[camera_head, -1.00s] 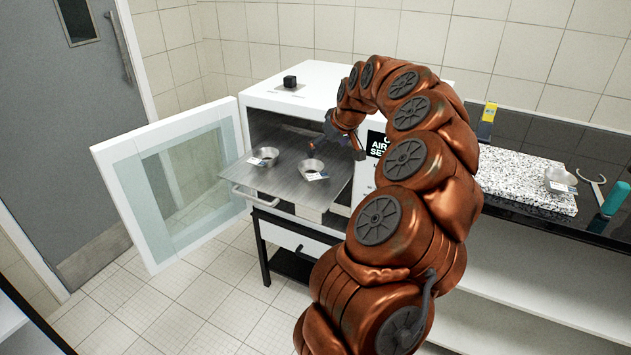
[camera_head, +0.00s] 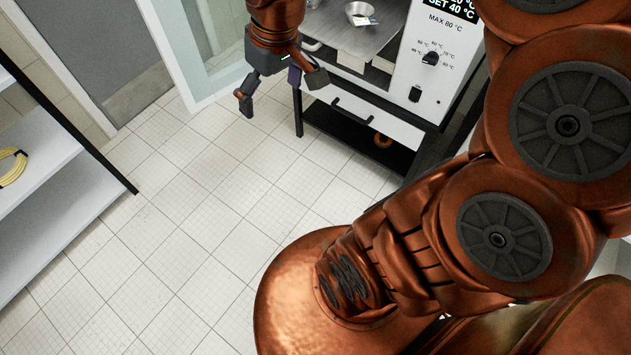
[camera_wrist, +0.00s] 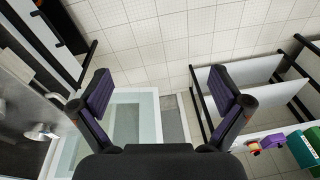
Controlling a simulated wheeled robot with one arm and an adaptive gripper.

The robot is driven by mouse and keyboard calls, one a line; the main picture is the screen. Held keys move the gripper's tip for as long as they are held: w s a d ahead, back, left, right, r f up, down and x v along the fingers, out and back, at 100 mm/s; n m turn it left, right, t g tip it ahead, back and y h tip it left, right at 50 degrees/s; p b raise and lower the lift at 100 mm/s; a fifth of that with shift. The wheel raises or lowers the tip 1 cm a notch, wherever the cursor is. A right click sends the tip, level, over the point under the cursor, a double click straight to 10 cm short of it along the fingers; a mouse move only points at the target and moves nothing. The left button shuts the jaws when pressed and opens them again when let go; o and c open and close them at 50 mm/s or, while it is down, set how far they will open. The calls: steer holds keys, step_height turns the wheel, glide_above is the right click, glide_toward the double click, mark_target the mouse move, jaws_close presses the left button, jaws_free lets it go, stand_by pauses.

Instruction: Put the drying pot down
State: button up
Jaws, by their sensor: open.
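A small metal drying pot (camera_head: 360,13) with a white label stands upright on the pulled-out metal oven shelf (camera_head: 345,38) at the top of the head view. A pot (camera_wrist: 40,132) also shows at the left edge of the wrist view. In the head view, the second pot's place is out of frame or behind my arm. My gripper (camera_head: 280,92) is open and empty, pointing down in front of the shelf, apart from the pots.
The white oven (camera_head: 440,75) has its glass door (camera_head: 205,40) swung open at the left. A white rack (camera_head: 45,150) with a yellow cable (camera_head: 12,168) stands far left. The tiled floor between is clear.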

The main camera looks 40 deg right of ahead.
steer(key=s+a+f+m+g, duration=0.1)
steer(key=s+f, duration=0.1)
steer(key=s, duration=0.6)
steer(key=s+a+f+g+h, duration=0.1)
steer(key=s+a+f+g, duration=0.1)
steer(key=s, duration=0.6)
steer(key=shift+s+f+m, duration=0.3)
steer(key=shift+f+m, duration=0.1)
steer(key=shift+f, duration=0.45)
steer(key=shift+r, duration=0.1)
step_height(320, 180, up, 8)
steer(key=p, duration=0.7)
steer(key=shift+f+p, duration=0.2)
steer(key=shift+p, duration=0.2)
